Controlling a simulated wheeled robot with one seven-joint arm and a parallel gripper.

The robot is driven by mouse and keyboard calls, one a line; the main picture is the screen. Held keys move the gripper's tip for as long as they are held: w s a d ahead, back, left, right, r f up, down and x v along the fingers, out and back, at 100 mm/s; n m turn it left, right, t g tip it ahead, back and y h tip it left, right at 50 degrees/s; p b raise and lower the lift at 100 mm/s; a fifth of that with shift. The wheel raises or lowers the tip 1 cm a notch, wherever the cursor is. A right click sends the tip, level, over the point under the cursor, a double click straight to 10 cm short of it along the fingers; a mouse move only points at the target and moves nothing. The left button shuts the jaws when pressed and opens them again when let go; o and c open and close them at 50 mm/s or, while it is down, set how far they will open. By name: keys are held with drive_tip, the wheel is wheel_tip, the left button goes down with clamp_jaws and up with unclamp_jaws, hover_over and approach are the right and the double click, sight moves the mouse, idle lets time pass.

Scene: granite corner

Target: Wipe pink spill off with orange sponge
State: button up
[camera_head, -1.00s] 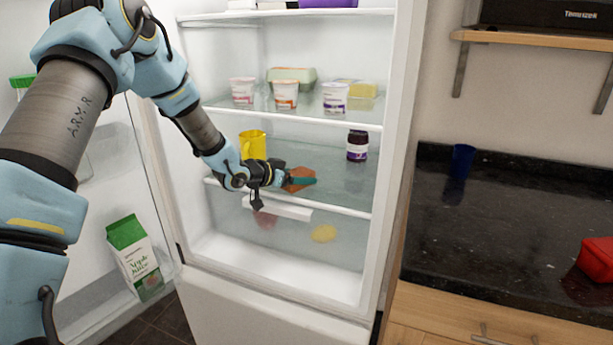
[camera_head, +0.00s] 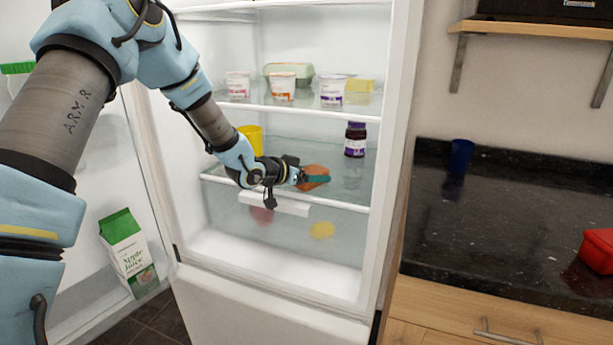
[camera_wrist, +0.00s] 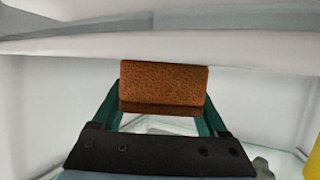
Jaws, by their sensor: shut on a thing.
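My gripper (camera_head: 312,179) is inside the open fridge, at the front of the shelf that bears the jar. It is shut on the orange sponge (camera_head: 315,172), which also shows in the wrist view (camera_wrist: 164,84) between the two green fingers. In the head view the sponge is just over or on the glass shelf (camera_head: 278,152); I cannot tell whether it touches. I can make out no pink spill on this shelf. A faint reddish shape (camera_head: 262,215) shows behind the drawer front below; I cannot tell what it is.
A yellow mug (camera_head: 252,139) stands left of my gripper, partly hidden by the arm. A dark jar (camera_head: 355,140) stands to the right. Yogurt cups (camera_head: 282,87) and an egg carton (camera_head: 290,70) are on the shelf above. A juice carton (camera_head: 127,250) stands in the door.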

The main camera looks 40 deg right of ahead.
sight(341, 187)
drive_tip(key=shift+s+d+f+b, duration=0.1)
drive_tip(key=shift+s+d+b, duration=0.2)
drive_tip(key=shift+s, duration=0.35)
drive_tip(key=shift+s+d+f+b, duration=0.2)
drive_tip(key=shift+s+d, duration=0.15)
drive_tip(key=shift+s, duration=0.25)
drive_tip(key=shift+s+d+f+b, duration=0.1)
drive_tip(key=shift+s+d+b, duration=0.2)
drive_tip(key=shift+s, duration=0.35)
drive_tip(key=shift+s+d+r+b, duration=0.15)
drive_tip(key=shift+s+d+b, duration=0.3)
drive_tip(key=shift+s+d, duration=0.25)
drive_tip(key=shift+s+d+r+b, duration=0.15)
drive_tip(key=shift+s+d+b, duration=0.3)
drive_tip(key=shift+s, duration=0.35)
drive_tip(key=shift+r, duration=0.15)
drive_tip(key=shift+r, duration=0.15)
drive_tip(key=shift+w+r+p, duration=0.1)
drive_tip(key=shift+r+p, duration=0.9)
drive_tip(key=shift+r, duration=0.45)
